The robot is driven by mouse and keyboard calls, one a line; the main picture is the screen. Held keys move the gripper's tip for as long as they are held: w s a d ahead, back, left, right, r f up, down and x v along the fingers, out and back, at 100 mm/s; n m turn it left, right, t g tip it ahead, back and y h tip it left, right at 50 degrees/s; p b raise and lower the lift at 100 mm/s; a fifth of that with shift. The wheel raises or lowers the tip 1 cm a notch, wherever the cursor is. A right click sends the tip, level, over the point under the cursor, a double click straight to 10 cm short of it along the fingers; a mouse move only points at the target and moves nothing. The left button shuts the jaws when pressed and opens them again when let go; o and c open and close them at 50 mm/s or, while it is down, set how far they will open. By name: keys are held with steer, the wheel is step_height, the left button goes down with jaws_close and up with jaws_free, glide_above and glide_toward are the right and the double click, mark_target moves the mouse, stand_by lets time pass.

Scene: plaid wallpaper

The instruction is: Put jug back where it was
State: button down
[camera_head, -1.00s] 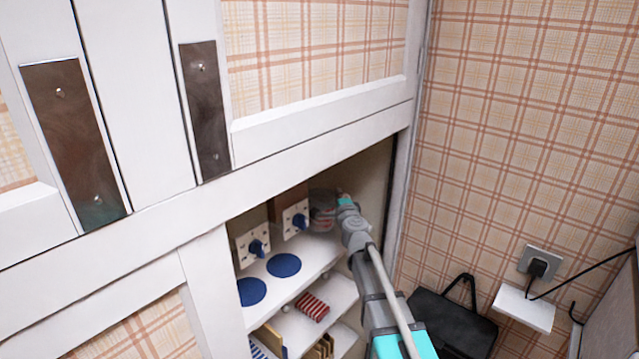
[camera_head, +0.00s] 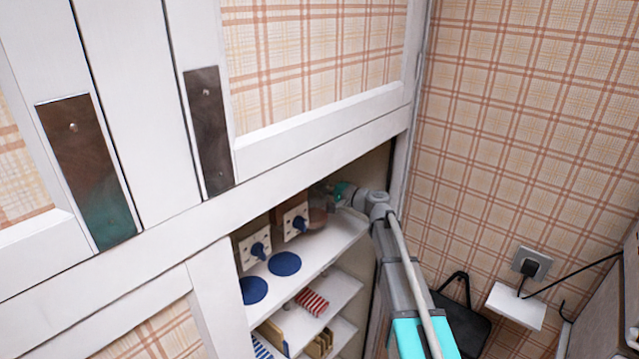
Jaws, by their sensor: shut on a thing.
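My arm reaches into the open cabinet, and my gripper (camera_head: 336,194) is at the back right of the upper shelf (camera_head: 318,252). It is small in the picture and partly hidden by the cabinet frame. A small brownish rounded thing (camera_head: 317,217) shows just below and left of the gripper. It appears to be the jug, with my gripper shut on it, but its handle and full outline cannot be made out. I cannot tell whether its base touches the shelf.
Two blue discs (camera_head: 285,264) lie on the upper shelf, with socket-like plates with blue knobs (camera_head: 296,221) behind them. A striped red item (camera_head: 312,302) lies on a lower shelf. The cabinet frame (camera_head: 300,155) crosses above the opening. A black bag (camera_head: 462,320) is at right.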

steer(key=shift+s+r+n+g+y, duration=0.35)
steer(key=shift+n+g+y, duration=0.2)
steer(key=shift+g, duration=0.35)
steer(key=shift+f, duration=0.2)
steer(key=shift+f+b, duration=3.25)
steer(key=shift+f, duration=0.05)
steer(key=shift+f+b, duration=0.55)
steer(key=c, duration=0.6)
jaws_free()
steer(key=shift+s+d, duration=0.1)
steer(key=v, duration=1.1)
steer(key=shift+s+d, duration=0.2)
steer(key=shift+d, duration=0.15)
